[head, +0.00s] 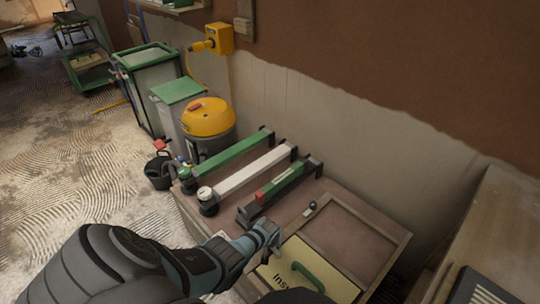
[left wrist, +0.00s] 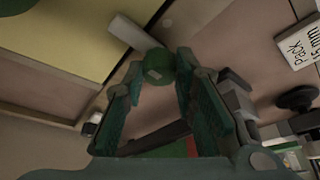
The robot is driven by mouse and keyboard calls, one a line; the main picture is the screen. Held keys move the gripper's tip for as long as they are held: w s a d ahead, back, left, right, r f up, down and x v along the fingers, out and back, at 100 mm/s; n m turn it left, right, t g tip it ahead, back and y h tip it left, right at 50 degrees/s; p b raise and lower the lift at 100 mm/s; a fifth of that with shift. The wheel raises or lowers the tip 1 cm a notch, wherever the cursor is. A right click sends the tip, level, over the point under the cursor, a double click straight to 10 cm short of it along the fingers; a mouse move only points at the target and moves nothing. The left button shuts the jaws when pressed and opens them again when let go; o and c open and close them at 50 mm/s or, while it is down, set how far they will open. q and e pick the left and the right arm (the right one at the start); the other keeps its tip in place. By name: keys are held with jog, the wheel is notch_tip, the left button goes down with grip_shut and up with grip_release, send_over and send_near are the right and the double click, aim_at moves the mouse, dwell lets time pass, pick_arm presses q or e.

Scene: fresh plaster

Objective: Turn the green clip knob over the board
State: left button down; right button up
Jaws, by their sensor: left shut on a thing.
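The head view hides the knob behind my gripper. The board carries a green handle (head: 307,274) and partly hidden lettering. My right gripper is not in view.
A brown recessed panel (head: 345,240) lies beyond the board, with a small dark-and-white fitting (head: 310,208) on its frame. Green (head: 236,151), white (head: 250,172) and green-and-black (head: 281,184) long tools lie on the bench behind. A yellow-topped vacuum (head: 208,117) stands farther back.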

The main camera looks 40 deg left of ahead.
pick_arm(q)
jog(key=shift+d+n, duration=0.15)
jog(key=shift+n, duration=0.45)
jog(key=c, duration=1.3)
grip_release()
jog(key=v, duration=1.2)
jog(key=shift+w+d, duration=0.15)
jog(key=shift+w, duration=0.1)
